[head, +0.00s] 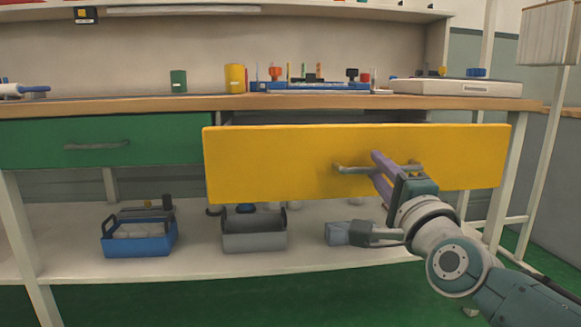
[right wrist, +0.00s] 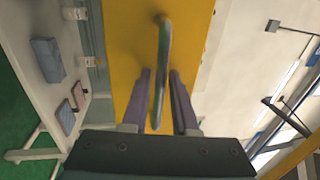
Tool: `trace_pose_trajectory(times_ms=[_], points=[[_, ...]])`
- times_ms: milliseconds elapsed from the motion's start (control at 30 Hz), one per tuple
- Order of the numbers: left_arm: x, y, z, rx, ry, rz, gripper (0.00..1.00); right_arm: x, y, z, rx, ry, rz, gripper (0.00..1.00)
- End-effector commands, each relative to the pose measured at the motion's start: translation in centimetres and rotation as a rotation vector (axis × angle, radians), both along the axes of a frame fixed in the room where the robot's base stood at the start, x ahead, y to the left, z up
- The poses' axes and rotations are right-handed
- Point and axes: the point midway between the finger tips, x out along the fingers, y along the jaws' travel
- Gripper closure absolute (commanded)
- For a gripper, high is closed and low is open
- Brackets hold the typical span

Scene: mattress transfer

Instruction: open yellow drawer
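The yellow drawer (head: 270,165) is pulled out from under the workbench; its front stands forward of the green drawer, and a dark gap shows above its top edge. Its grey bar handle (head: 352,169) is on the front and also shows in the right wrist view (right wrist: 163,55). My right gripper (head: 380,162) is at the handle. In the right wrist view my right gripper's (right wrist: 161,78) two purple fingers stand on either side of the bar, with narrow gaps visible, so it looks open around it. My left gripper is not in view.
A green drawer (head: 170,143) is shut at left. The wooden benchtop (head: 140,104) holds a green can (head: 178,81), a yellow can (head: 235,78) and tools. On the lower shelf (head: 185,262) are a blue tote (head: 138,247), a grey tote (head: 254,240) and boxes.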

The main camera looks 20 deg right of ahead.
Motion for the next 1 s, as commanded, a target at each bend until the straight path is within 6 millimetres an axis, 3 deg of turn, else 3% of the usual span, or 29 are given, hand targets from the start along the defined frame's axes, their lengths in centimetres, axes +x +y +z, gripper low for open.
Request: trace_pose_trajectory(times_ms=[167,600,767,1000], points=[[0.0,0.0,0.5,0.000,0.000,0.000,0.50,-0.8,0.2,-0.1,0.000,0.002,0.000,0.73],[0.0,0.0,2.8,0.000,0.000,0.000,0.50,-8.2,2.0,-1.5,0.000,0.003,0.001,0.73],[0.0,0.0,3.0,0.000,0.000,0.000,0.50,-9.4,2.3,-1.8,0.001,0.001,0.000,0.73],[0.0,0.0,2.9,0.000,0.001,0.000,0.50,-9.5,2.3,-1.8,0.001,0.000,0.000,0.73]])
